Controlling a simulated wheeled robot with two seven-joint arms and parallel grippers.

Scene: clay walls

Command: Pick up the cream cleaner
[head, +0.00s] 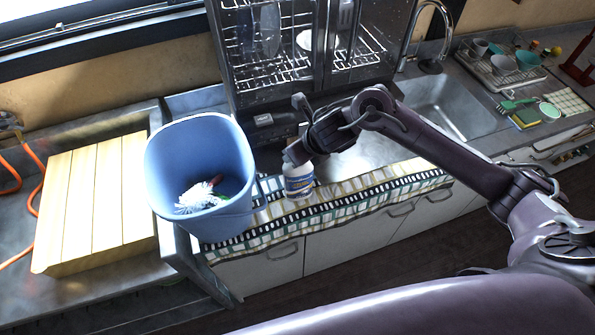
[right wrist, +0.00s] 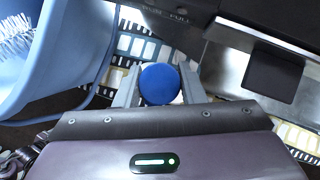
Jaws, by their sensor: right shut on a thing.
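The cream cleaner (head: 299,182) is a white bottle with a blue and yellow label. It stands upright over the patterned cloth on the counter, right of the blue bucket. In the right wrist view its round blue cap (right wrist: 160,84) sits between the two fingers. My right gripper (head: 297,158) reaches it from above and is shut on it; in the right wrist view the gripper (right wrist: 158,92) has a finger on each side. The upper part of the bottle is hidden by the gripper in the head view. My left gripper is not in view.
The blue bucket (head: 160,165) with a brush inside stands close left of the bottle. A dish rack cabinet (head: 232,75) stands behind. The patterned cloth (head: 385,192) runs along the counter's front edge. A sink (head: 455,105) and dishes are at the right.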

